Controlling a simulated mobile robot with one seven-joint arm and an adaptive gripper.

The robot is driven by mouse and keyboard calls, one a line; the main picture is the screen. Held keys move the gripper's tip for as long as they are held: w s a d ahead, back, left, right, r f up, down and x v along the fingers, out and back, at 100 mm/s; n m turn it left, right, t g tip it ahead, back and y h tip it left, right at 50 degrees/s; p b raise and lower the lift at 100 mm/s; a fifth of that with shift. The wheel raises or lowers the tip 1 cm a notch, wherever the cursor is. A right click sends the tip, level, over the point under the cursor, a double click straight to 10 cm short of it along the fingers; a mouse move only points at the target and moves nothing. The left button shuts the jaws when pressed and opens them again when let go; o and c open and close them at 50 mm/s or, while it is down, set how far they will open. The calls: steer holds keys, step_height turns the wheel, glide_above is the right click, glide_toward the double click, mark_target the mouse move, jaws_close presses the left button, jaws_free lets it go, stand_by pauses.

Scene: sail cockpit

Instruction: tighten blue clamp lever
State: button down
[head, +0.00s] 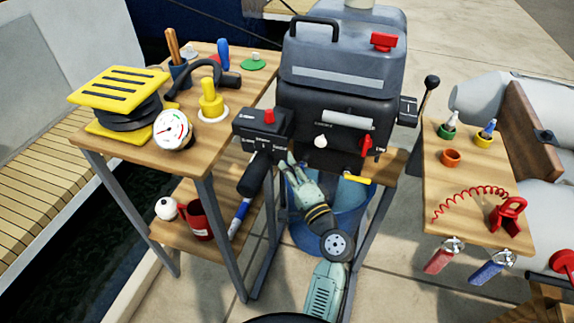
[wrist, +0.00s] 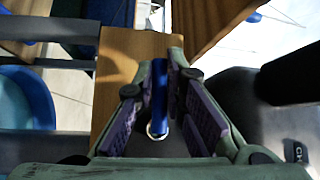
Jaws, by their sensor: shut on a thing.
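The blue clamp lever (wrist: 159,88) shows in the wrist view as a slim upright blue bar with a light metal ring at its lower end. My gripper (wrist: 160,75) has its two purple-padded fingers on either side of it and is shut on it. In the head view my gripper (head: 289,163) reaches up to the lower left of the dark outboard motor (head: 338,100), just right of the black tiller handle. The lever is hidden there behind the gripper and the motor parts.
A yellow lever (head: 357,180) sticks out at the motor's lower right. A blue tub (head: 350,205) stands below. The black tiller handle (head: 254,174) is close on the left. A cluttered wooden table (head: 130,150) stands left, and a smaller one (head: 450,195) right.

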steer(key=shift+p, duration=0.3)
steer(key=shift+s+d+f+n+g+h+p, duration=0.2)
steer(key=shift+d+f+n+g+h+p, duration=0.4)
steer(key=shift+n+g+h+p, duration=1.4)
steer(key=shift+s+d+f+n+g+h+p, duration=0.25)
steer(key=shift+d+f+n+g+h+p, duration=0.8)
steer(key=shift+p, duration=1.85)
steer(key=shift+s+d+f+n+g+h+p, duration=0.2)
steer(key=shift+n+g+h+p, duration=0.95)
steer(key=shift+n+h+p, duration=0.8)
steer(key=shift+d+p, duration=0.1)
steer(key=shift+p, duration=0.4)
steer(key=c, duration=1.7)
jaws_free()
steer(key=shift+o, duration=0.2)
